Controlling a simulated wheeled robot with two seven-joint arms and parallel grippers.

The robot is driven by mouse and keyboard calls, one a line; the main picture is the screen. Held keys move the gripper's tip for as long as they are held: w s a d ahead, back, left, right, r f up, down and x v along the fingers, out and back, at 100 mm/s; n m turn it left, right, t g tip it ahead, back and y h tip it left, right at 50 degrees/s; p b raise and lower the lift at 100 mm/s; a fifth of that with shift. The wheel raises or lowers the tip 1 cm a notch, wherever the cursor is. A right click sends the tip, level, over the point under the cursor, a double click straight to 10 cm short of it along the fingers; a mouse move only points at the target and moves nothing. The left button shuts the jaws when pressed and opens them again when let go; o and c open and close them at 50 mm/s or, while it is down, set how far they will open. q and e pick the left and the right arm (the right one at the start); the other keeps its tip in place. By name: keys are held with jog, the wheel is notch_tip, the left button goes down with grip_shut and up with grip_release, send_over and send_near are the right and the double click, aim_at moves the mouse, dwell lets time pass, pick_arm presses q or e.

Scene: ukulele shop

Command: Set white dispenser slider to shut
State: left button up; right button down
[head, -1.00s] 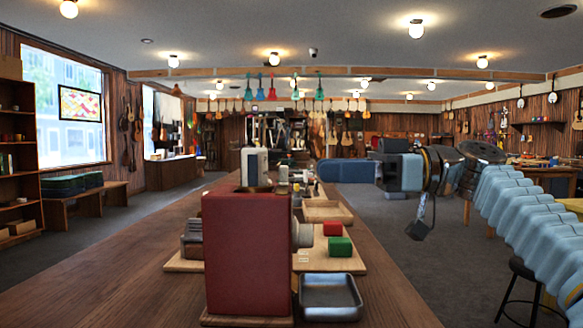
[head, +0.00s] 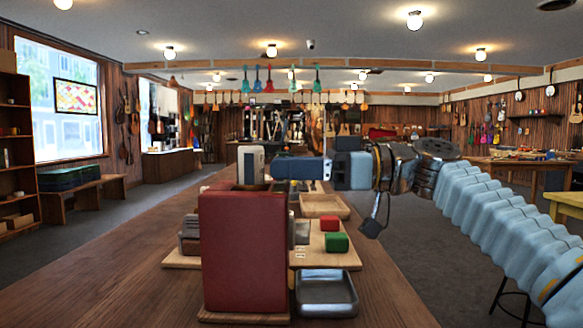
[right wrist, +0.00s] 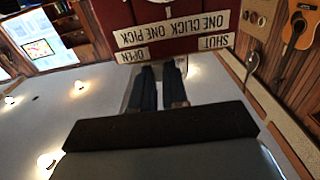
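The white dispenser (head: 251,165) stands upright on the long counter, partly hidden behind a red box. My right gripper (head: 275,168) reaches in from the right, its tips beside the dispenser's right edge. In the right wrist view, which is upside down, two dark fingers (right wrist: 160,86) point at a dark red panel (right wrist: 180,14). Its pale labels read ONE CLICK ONE PICK, SHUT (right wrist: 213,43) and OPEN (right wrist: 132,56). The fingers are close together with a narrow gap. A pale surface lies behind them. I cannot make out the slider or any grip on it. My left gripper is out of view.
The tall red box (head: 243,252) stands in front on the counter (head: 120,300). A grey tray (head: 326,292), a green block (head: 336,242), a red block (head: 330,223) and a wooden tray (head: 323,206) are to its right.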

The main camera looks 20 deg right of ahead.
jog(key=s+b, duration=0.2)
jog(key=s+a+b, duration=0.1)
jog(key=shift+s+f, duration=0.1)
jog(key=shift+f, duration=0.15)
jog(key=shift+s+r, duration=0.1)
jog(key=shift+s, duration=0.15)
jog(key=shift+r, duration=0.1)
jog(key=c, duration=1.1)
grip_release()
jog(key=shift+s, duration=0.1)
jog(key=shift+c, duration=0.2)
